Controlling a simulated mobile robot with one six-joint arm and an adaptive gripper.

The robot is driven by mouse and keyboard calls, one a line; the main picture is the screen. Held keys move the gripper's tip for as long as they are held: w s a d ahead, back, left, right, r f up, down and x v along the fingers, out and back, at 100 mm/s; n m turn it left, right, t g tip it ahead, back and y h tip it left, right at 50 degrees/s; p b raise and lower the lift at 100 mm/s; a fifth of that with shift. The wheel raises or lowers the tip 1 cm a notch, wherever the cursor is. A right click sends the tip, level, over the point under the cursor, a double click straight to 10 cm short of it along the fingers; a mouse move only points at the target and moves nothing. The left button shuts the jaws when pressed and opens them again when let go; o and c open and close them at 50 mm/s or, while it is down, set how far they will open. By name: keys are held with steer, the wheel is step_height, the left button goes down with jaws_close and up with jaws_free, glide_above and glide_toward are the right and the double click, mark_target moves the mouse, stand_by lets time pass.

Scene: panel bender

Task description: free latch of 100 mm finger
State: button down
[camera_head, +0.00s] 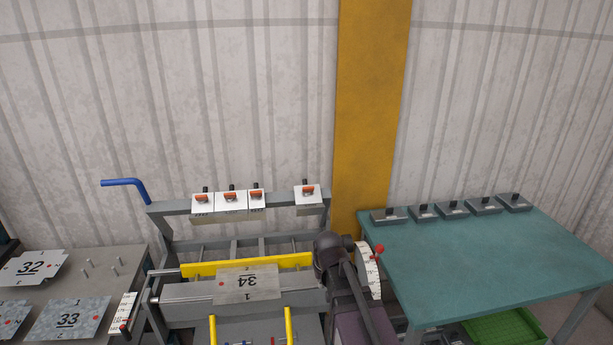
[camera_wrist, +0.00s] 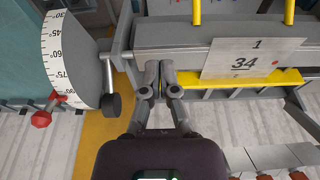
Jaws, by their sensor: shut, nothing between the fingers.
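Several clamping fingers with orange latches hang on the grey upper beam (camera_head: 270,207) of the bender in the head view. From left they are a first finger (camera_head: 203,212), a wider one (camera_head: 231,204), a narrow one (camera_head: 257,203) and, after a gap, one at the right end (camera_head: 308,198). Their size marks are too small to read, so I cannot tell which is 100 mm. In the wrist view some fingers (camera_wrist: 278,155) show at bottom right, their latches partly cut off. My gripper (camera_wrist: 158,76) is shut and empty, left of the sheet and apart from the fingers.
Sheet 34 (camera_head: 248,283) lies on the bender by a yellow bar (camera_head: 197,270). An angle dial (camera_wrist: 68,60) with a red knob (camera_wrist: 41,119) stands left of my gripper. A teal table (camera_head: 480,260) holds several dark blocks; sheets 32 (camera_head: 30,268) and 33 (camera_head: 68,320) lie left.

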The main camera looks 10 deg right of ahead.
mark_target(308, 189)
steer(key=w+r+t+p, duration=0.3)
steer(key=w+r+p, duration=0.4)
steer(key=w+r, duration=0.4)
steer(key=w+r+t+p, duration=0.4)
steer(key=w+r+p, duration=0.3)
steer(key=w, duration=1.1)
step_height(308, 189, up, 4)
steer(key=shift+w+r+t, duration=0.15)
steer(key=shift+w+t, duration=0.15)
steer(key=shift+w, duration=0.1)
steer(key=b+x, duration=0.6)
steer(key=x, duration=0.3)
steer(key=shift+w+f, duration=0.25)
steer(key=shift+f, duration=0.05)
steer(key=shift+s+f+b, duration=0.1)
steer(key=shift+f+b, duration=0.2)
steer(key=shift+f, duration=0.05)
steer(key=shift+s+f+b, duration=0.4)
steer(key=shift+s, duration=0.3)
steer(key=shift+s+f+b, duration=0.35)
steer(key=shift+s, duration=0.4)
steer(key=shift+r, duration=0.1)
